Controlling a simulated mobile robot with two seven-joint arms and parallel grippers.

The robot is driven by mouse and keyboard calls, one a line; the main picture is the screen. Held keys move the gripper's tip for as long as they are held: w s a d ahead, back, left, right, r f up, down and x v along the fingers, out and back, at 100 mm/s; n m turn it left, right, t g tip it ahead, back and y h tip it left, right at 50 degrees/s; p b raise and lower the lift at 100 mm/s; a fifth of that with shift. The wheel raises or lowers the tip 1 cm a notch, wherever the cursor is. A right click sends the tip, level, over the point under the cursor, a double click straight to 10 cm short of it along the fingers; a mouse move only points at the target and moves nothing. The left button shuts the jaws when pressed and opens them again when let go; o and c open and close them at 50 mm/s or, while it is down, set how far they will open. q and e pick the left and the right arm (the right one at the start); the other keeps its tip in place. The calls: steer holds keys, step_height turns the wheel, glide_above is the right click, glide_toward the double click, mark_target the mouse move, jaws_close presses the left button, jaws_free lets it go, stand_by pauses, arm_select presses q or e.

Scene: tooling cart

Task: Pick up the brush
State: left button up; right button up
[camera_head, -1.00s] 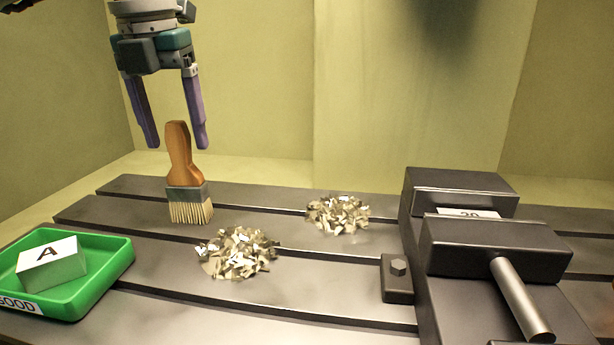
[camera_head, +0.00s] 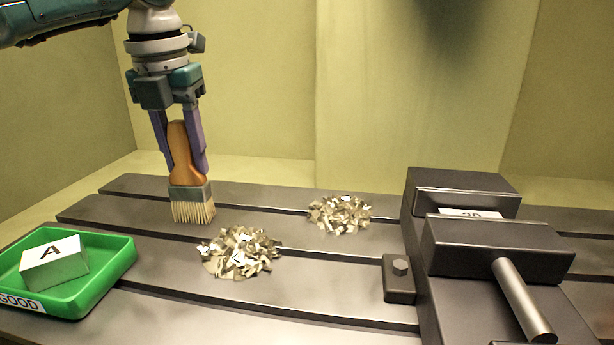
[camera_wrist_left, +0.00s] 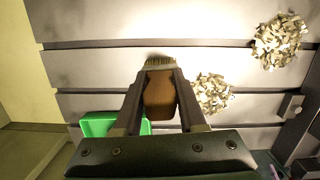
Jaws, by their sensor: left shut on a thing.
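The brush (camera_head: 188,190) has an orange-brown wooden handle, a grey ferrule and pale bristles. It stands upright, bristles down, at the slotted metal table, left of centre in the head view. My left gripper (camera_head: 187,168) points down from above with its purple fingers on either side of the handle, shut on it. In the left wrist view the brush handle (camera_wrist_left: 159,95) sits between the two fingers, with the bristles beyond. I cannot tell whether the bristles touch the table. My right gripper is not in view.
Two piles of metal chips lie on the table, one near the brush (camera_head: 240,253) and one farther back (camera_head: 339,213). A green tray (camera_head: 122,262) holding a block marked A (camera_head: 55,264) is at left. A dark vise (camera_head: 495,250) stands at right.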

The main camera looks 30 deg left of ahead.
arm_select(q)
jaws_close()
steer(key=shift+r, duration=0.1)
